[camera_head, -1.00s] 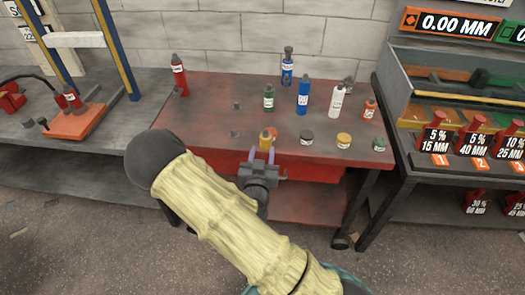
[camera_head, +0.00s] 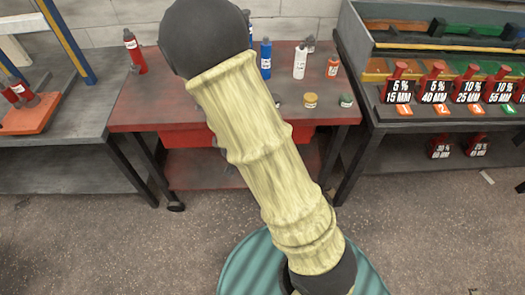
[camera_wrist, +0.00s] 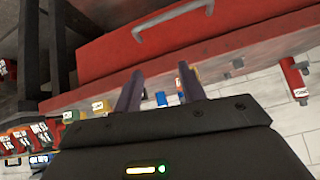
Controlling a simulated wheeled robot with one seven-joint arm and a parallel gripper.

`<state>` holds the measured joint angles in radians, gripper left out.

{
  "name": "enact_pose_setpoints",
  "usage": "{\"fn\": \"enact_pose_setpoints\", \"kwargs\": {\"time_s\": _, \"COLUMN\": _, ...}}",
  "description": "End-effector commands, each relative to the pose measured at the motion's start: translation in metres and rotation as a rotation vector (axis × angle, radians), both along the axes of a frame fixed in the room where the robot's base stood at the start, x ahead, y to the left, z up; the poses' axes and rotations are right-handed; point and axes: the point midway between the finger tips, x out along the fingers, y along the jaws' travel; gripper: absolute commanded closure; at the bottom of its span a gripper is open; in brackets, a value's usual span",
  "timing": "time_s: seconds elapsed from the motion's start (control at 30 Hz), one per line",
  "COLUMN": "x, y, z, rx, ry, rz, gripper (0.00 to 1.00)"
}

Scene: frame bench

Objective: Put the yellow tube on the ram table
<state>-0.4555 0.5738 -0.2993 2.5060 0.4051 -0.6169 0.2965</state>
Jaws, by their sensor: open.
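My gripper (camera_wrist: 158,75) is open and empty in the wrist view, its two fingers apart in front of the red bench's edge. A small orange-yellow patch (camera_wrist: 196,72) shows just beside the right finger; it may be the yellow tube, but most of it is hidden. In the head view my arm covers the gripper and the spot where the tube stood. The ram table is not clearly identifiable; a grey bench (camera_head: 60,135) at the left bears an orange plate (camera_head: 32,116) with red cylinders on it.
A drawer (camera_wrist: 190,30) with a handle is close in the wrist view.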

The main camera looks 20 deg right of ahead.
Motion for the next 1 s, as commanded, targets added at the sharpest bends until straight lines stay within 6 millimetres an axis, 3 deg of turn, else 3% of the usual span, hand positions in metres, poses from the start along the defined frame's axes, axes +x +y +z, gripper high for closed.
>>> {"fn": "enact_pose_setpoints", "kwargs": {"time_s": 0.27, "x": -0.058, "y": 0.004, "z": 0.046, "rx": 0.101, "ry": 0.279, "rz": 0.202, "gripper": 0.59}}
{"fn": "enact_pose_setpoints", "kwargs": {"time_s": 0.5, "x": -0.121, "y": -0.01, "z": 0.086, "rx": 0.052, "ry": 0.477, "rz": 0.389, "gripper": 0.59}}
{"fn": "enact_pose_setpoints", "kwargs": {"time_s": 0.6, "x": -0.136, "y": -0.014, "z": 0.093, "rx": 0.03, "ry": 0.522, "rz": 0.424, "gripper": 0.59}}
{"fn": "enact_pose_setpoints", "kwargs": {"time_s": 1.0, "x": -0.136, "y": -0.013, "z": 0.094, "rx": 0.028, "ry": 0.527, "rz": 0.434, "gripper": 0.58}}
